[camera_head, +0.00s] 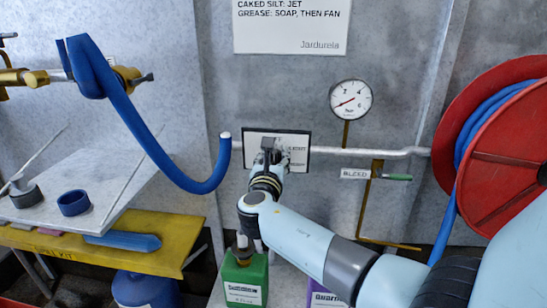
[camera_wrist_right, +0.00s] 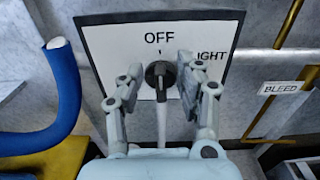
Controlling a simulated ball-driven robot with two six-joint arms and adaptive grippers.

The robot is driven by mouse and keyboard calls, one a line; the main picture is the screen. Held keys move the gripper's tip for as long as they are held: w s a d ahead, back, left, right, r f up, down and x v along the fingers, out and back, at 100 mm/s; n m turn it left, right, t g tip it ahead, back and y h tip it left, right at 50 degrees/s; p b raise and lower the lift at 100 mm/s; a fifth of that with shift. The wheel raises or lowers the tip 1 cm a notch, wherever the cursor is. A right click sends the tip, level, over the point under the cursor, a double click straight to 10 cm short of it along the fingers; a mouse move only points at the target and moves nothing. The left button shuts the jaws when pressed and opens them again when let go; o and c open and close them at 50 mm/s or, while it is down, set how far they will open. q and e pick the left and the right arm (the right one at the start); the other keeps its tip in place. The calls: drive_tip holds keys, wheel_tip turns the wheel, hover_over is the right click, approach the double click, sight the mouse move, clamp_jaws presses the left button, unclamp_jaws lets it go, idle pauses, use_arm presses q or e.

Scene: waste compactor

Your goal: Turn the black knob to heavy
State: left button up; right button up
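The black knob (camera_wrist_right: 160,76) sits in the middle of a white panel (camera_wrist_right: 110,40) with a dark frame, which also shows in the head view (camera_head: 252,152). OFF is printed above the knob, and IGHT shows to its right, its first letter hidden. My right gripper (camera_wrist_right: 159,72) is open, one finger on each side of the knob, with small gaps apparent. In the head view my right gripper (camera_head: 271,152) is in front of the panel and mostly hides the knob. My left gripper is out of view.
A blue hose (camera_head: 150,140) hangs left of the panel. A pressure gauge (camera_head: 351,99), a BLEED tag (camera_head: 355,174) and a red hose reel (camera_head: 500,150) are to the right. A green container (camera_head: 245,275) stands below my right arm. A metal tray (camera_head: 95,190) is at left.

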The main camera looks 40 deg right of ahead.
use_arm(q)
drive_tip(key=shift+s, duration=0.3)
use_arm(e)
clamp_jaws()
